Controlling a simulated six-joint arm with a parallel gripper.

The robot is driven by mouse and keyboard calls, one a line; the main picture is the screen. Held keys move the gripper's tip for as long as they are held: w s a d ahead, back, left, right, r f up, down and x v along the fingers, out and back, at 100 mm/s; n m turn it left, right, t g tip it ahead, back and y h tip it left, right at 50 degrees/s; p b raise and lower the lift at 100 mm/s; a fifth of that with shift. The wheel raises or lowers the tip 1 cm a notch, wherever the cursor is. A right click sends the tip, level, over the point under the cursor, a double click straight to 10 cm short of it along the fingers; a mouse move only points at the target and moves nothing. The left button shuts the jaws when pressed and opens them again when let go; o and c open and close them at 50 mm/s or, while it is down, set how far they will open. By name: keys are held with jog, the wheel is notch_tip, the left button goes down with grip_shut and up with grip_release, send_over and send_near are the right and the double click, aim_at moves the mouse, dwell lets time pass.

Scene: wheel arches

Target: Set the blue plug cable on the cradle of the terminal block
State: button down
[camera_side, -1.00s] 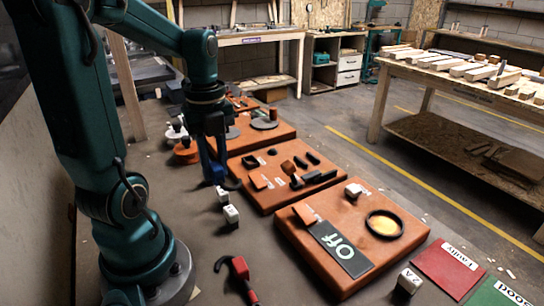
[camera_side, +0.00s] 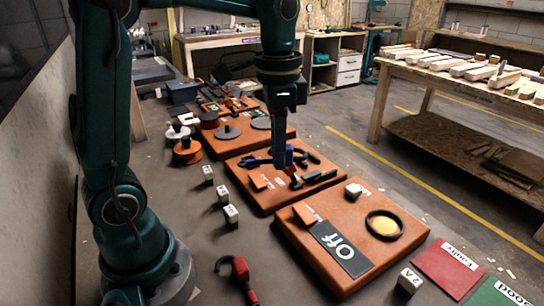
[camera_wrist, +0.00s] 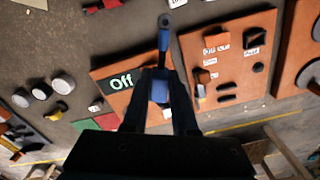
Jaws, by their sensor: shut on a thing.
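My gripper (camera_side: 283,150) is shut on the blue plug cable (camera_side: 287,160) and holds it above the middle orange block, which appears to be the terminal block (camera_side: 240,170). The plug's blue body (camera_wrist: 160,90) sits between the fingers (camera_wrist: 160,85) in the wrist view, and its cable runs up the picture from there. In the side view the cable extends left over the block. The terminal block (camera_wrist: 245,80) also shows right of the plug in the wrist view, with labels and dark slots. I cannot tell which fitting is the cradle, as my gripper and the plug cover part of the block.
A nearer orange block with an "Off" panel (camera_side: 340,248) and a dark ring (camera_side: 385,224) stands to the front right. Several white cubes (camera_side: 222,195) stand left of the blocks. Spools (camera_side: 187,151) stand further back.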

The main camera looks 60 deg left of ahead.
jog(key=n, duration=0.3)
jog(key=shift+r, duration=0.3)
jog(key=shift+s+n, duration=0.15)
jog(key=shift+n, duration=0.65)
jog(key=shift+m, duration=0.3)
jog(key=s+a+f, duration=0.6)
jog(key=s+a, duration=0.3)
send_over(264, 243)
notch_tip(264, 243, down, 7)
jog(key=shift+r, duration=0.15)
jog(key=shift+f, duration=2)
jog(key=shift+f, duration=0.1)
